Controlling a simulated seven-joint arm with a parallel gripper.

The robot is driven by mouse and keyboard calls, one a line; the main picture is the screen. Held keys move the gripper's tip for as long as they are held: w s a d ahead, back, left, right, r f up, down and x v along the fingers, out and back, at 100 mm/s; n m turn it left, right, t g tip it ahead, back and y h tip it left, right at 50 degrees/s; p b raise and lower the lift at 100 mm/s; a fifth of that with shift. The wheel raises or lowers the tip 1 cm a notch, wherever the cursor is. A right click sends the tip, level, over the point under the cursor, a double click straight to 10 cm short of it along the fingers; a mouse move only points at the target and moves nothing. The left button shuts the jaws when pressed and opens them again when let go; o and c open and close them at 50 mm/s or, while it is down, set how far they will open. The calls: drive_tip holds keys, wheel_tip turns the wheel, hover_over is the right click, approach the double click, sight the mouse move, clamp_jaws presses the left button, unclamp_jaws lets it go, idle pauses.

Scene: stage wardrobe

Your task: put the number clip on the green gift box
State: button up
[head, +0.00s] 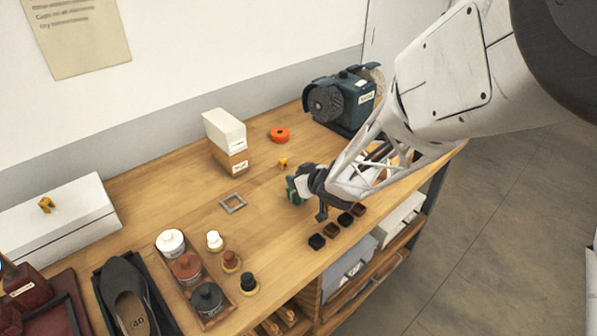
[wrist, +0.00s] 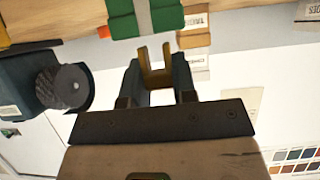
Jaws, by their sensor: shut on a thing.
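My gripper (wrist: 155,78) is shut on a yellow number clip (wrist: 154,66), whose two prongs point away from the palm in the wrist view. The green gift box (wrist: 122,24) has a pale grey ribbon band and shows at the top of the wrist view, just beyond the clip. I cannot tell whether clip and box touch. In the head view, the green gift box (head: 291,190) stands on the bench, mostly hidden by my gripper (head: 308,184). The held clip is hidden there.
Another yellow clip (head: 46,205) sits on a long white box (head: 60,228); a third (head: 283,162) lies on the bench.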

drive_tip(key=shift+f, duration=0.25)
drive_tip(key=shift+f, duration=0.15)
drive_tip(key=o, duration=0.9)
drive_tip(key=shift+r, duration=0.25)
drive_tip(key=v, duration=1.2)
drive_tip(key=shift+f, duration=0.15)
